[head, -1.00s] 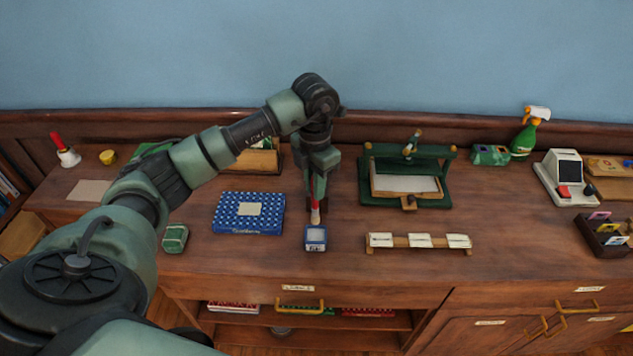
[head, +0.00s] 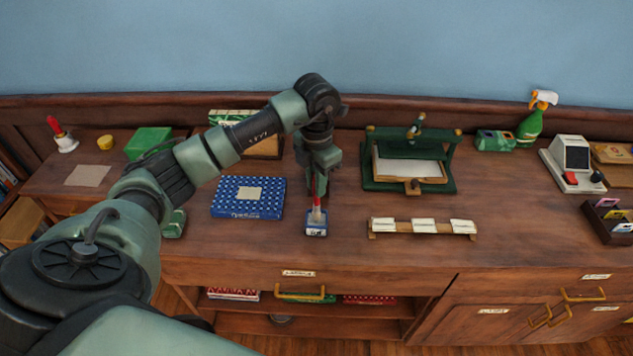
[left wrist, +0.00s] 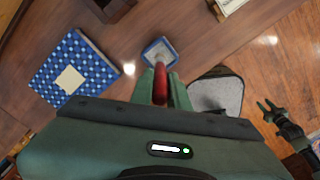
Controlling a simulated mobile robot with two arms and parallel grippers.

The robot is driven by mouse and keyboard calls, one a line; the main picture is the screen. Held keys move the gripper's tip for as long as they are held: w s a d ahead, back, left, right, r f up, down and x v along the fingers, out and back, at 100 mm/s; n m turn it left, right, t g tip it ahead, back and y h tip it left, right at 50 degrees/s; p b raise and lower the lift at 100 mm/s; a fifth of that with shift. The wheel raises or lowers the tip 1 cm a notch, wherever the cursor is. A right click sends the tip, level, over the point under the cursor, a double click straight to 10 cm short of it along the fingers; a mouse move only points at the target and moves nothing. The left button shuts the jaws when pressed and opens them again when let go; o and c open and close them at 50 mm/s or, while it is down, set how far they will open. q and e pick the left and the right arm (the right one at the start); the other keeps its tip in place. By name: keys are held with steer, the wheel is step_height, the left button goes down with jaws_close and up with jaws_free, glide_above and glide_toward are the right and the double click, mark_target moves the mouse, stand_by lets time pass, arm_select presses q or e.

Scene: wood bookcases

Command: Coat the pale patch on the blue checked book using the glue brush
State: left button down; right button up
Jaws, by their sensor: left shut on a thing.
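The blue checked book (head: 234,208) lies flat on the desk, its pale patch (head: 249,193) facing up. Both show in the left wrist view, book (left wrist: 98,68) and patch (left wrist: 70,79), left of the gripper. My left gripper (head: 318,180) is shut on the red handle of the glue brush (head: 316,213), right of the book. The brush points down, with its bristle end at the mouth of the small blue-and-white glue pot (head: 316,230). How deep the tip sits is unclear. My right gripper (left wrist: 268,110) shows small in the left wrist view, fingers apart and empty.
A green press (head: 410,180) stands right of the gripper, with a wooden rack of white cards (head: 423,227) before it. The desk between book and pot is clear.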

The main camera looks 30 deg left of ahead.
arm_select(q)
steer(key=shift+f+b, duration=0.35)
steer(key=shift+f, duration=0.05)
stand_by(0.5)
steer(key=shift+f, duration=0.15)
stand_by(0.6)
stand_by(0.6)
steer(key=shift+r+p, duration=2.1)
steer(key=shift+r, duration=1.45)
